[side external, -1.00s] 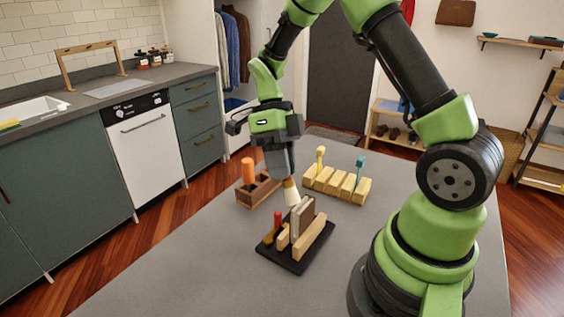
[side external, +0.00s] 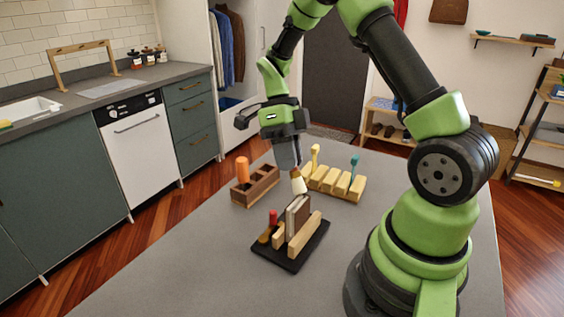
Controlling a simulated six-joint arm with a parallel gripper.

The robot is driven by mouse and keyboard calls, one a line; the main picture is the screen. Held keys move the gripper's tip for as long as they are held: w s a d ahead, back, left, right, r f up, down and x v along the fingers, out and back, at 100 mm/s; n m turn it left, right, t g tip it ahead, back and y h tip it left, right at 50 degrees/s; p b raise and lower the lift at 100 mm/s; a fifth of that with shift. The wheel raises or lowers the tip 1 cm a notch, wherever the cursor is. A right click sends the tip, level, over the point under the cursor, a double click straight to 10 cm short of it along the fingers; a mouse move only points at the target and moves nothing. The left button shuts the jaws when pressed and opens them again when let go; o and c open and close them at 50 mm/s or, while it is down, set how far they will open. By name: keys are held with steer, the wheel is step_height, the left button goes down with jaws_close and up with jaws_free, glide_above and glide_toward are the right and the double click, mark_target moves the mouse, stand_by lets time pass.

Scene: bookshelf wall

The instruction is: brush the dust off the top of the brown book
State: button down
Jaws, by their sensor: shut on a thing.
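The brown book (side external: 297,217) stands upright in a small rack with a black base (side external: 283,257), between pale wooden pieces. My gripper (side external: 291,168) is shut on a brush (side external: 298,184) with pale bristles, which point down. The bristles are at the far top end of the brown book. I cannot tell whether they touch it. Dust on the book is too small to make out.
A red-topped item (side external: 273,217) stands at the rack's left. A wooden box with an orange-handled tool (side external: 242,170) is left of my gripper. A pale slotted block (side external: 335,183) holding yellow and teal tools is behind. The grey table's (side external: 180,270) front left is clear.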

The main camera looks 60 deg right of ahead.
steer(key=shift+d, duration=0.2)
steer(key=shift+a, duration=2.3)
steer(key=shift+s+d, duration=0.25)
steer(key=shift+d, duration=0.9)
steer(key=shift+s+d, duration=0.25)
steer(key=shift+d, duration=0.9)
steer(key=shift+a, duration=2.35)
steer(key=shift+d, duration=2.35)
steer(key=shift+a, duration=2.3)
steer(key=shift+w+d, duration=0.15)
steer(key=shift+d, duration=1)
steer(key=shift+w+d, duration=0.1)
steer(key=shift+d, duration=1.05)
steer(key=shift+r, duration=3.05)
